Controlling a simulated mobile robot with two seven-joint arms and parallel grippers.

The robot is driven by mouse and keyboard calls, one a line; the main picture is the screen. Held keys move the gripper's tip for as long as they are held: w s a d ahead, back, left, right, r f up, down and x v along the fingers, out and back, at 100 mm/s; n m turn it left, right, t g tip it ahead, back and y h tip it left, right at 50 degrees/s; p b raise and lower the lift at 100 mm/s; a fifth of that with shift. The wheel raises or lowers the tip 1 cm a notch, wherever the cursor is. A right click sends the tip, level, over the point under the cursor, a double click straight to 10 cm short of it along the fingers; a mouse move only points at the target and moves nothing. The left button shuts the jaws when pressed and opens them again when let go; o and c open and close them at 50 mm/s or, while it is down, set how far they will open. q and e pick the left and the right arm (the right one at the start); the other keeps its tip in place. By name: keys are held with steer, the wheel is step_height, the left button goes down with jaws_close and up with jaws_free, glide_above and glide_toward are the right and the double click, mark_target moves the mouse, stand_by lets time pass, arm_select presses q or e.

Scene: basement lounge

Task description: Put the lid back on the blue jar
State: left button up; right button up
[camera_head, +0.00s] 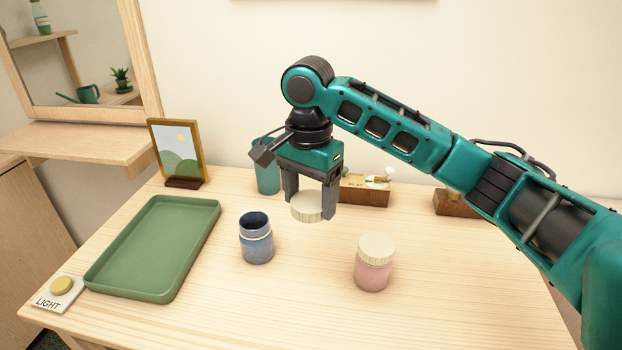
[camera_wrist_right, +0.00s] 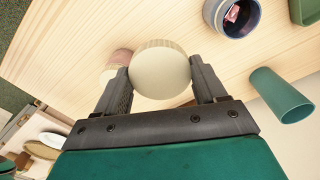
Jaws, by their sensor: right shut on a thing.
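The blue jar (camera_head: 257,245) stands upright and open on the table, left of centre in the head view. In the right wrist view the jar (camera_wrist_right: 232,16) is at the top, with something small and reddish inside. My right gripper (camera_head: 309,204) is shut on a cream lid (camera_head: 306,207) and holds it above the table, behind and to the right of the jar. The lid (camera_wrist_right: 160,70) sits between both fingers in the right wrist view. A pink jar (camera_head: 374,270) with a cream lid on stands to the right. My left gripper is not in view.
A teal cup (camera_head: 267,180), a picture frame (camera_head: 177,150) and a wooden box (camera_head: 363,193) stand at the back. The table front is clear.

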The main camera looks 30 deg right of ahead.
steer(key=s+a+f+n, duration=0.3)
steer(key=s+f+n, duration=0.2)
steer(key=n, duration=0.7)
steer(key=shift+s+a, duration=0.25)
steer(key=shift+s, duration=0.4)
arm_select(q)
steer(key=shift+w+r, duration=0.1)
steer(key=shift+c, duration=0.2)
arm_select(e)
steer(key=shift+f, duration=0.1)
